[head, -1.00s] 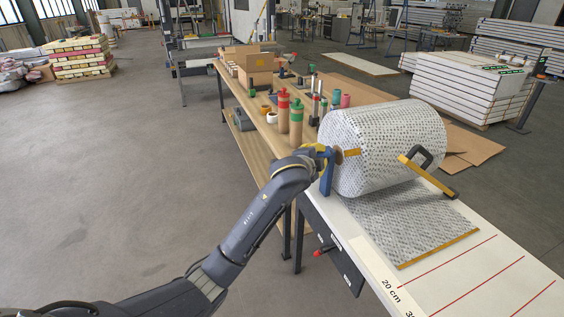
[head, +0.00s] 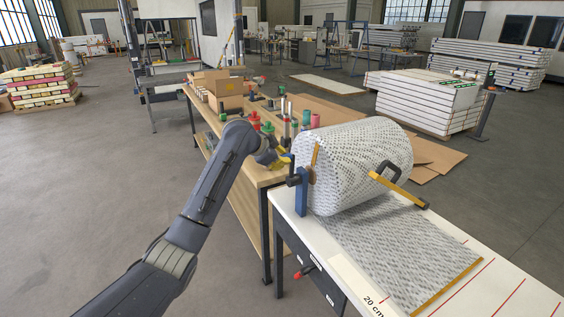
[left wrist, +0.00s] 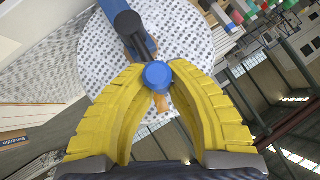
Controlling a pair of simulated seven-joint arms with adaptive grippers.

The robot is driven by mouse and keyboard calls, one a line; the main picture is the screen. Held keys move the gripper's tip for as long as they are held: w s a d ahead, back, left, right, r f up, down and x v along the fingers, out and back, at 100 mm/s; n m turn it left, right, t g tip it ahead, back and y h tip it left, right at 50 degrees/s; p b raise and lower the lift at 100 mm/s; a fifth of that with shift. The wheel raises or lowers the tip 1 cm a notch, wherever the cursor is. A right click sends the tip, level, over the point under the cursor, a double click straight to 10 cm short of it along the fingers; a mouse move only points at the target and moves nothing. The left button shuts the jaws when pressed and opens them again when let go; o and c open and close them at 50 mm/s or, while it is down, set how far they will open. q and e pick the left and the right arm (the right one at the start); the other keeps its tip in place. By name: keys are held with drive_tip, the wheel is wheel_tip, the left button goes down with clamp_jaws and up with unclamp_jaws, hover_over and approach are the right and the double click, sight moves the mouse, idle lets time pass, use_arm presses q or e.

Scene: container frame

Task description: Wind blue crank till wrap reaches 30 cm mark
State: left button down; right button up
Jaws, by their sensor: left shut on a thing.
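The wrap roll (head: 365,160), white with a dark speckled pattern, sits on the white table. Its unrolled sheet (head: 385,245) lies flat toward the front, ending in a gold edge strip (head: 450,286). The strip is past the first red line, beside the "20 cm" label (head: 374,306), and just short of the second red line (head: 463,286). My left gripper (head: 279,160) is at the crank side of the roll. In the left wrist view its yellow fingers (left wrist: 158,85) are closed around the blue crank knob (left wrist: 158,74). The right gripper is not in view.
A blue bracket (head: 302,193) holds the roll's near end. Bottles and cardboard boxes (head: 216,89) stand on the wooden bench behind.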

use_arm(q)
drive_tip(key=shift+w+a+f, duration=0.25)
drive_tip(key=shift+f, duration=0.15)
drive_tip(key=c, duration=1.4)
unclamp_jaws()
drive_tip(key=shift+w, duration=0.1)
drive_tip(key=shift+o, duration=1)
drive_tip(key=shift+r, duration=0.2)
drive_tip(key=v, duration=1.2)
drive_tip(key=shift+d, duration=0.1)
